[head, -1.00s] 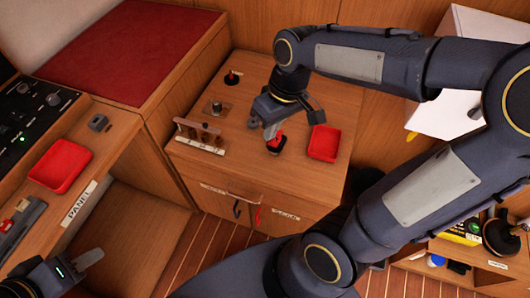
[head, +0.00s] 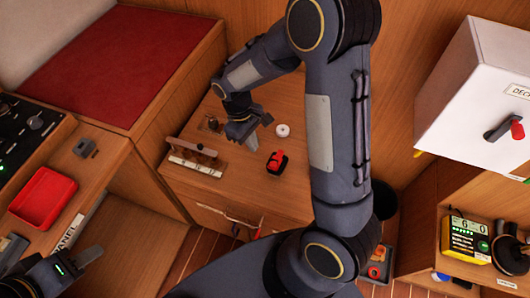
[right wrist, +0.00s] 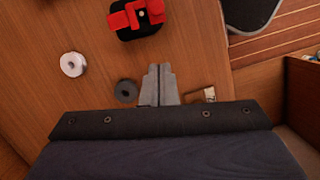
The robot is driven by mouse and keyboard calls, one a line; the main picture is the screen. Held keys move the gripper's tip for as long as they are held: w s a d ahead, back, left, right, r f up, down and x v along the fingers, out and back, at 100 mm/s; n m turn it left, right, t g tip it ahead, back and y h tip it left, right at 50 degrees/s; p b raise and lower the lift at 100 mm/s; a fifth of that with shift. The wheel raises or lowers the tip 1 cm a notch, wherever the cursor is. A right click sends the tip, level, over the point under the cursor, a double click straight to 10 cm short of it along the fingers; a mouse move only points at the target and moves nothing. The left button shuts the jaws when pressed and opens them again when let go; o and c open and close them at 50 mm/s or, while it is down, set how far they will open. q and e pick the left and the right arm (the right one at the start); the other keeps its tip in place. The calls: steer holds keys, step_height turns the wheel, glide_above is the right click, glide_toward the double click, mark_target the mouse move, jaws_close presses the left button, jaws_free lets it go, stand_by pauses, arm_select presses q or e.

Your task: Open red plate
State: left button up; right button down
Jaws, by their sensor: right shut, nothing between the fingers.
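No thing here is plainly labelled as the red plate. A red piece on a black base (head: 277,161) stands on the wooden counter; it also shows at the top of the right wrist view (right wrist: 137,18). A shallow red tray (head: 43,197) lies on the left desk. My right gripper (head: 243,132) is shut and empty above the counter, left of and behind the red piece. Its closed fingertips (right wrist: 158,70) are apart from that piece in the right wrist view. My left gripper (head: 90,256) is at the lower left; its finger opening is unclear.
A white ring (head: 283,130) lies on the counter near the red piece. A dark ring (right wrist: 126,90) is beside my right fingers. A wooden rack (head: 196,157) stands at the counter's left. A white box (head: 480,95) with a red-and-black handle is at right.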

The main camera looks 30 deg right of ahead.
mark_target(269, 165)
steer(key=shift+s+d+f+p, duration=0.1)
steer(key=shift+s+d+f, duration=0.25)
steer(key=shift+s, duration=0.3)
steer(key=shift+s+d+f+p, duration=0.15)
steer(key=shift+s+d+f, duration=0.2)
steer(key=shift+s, duration=0.35)
steer(key=shift+s+d+f+p, duration=0.1)
steer(key=shift+s+d+f, duration=0.25)
steer(key=shift+s, duration=0.3)
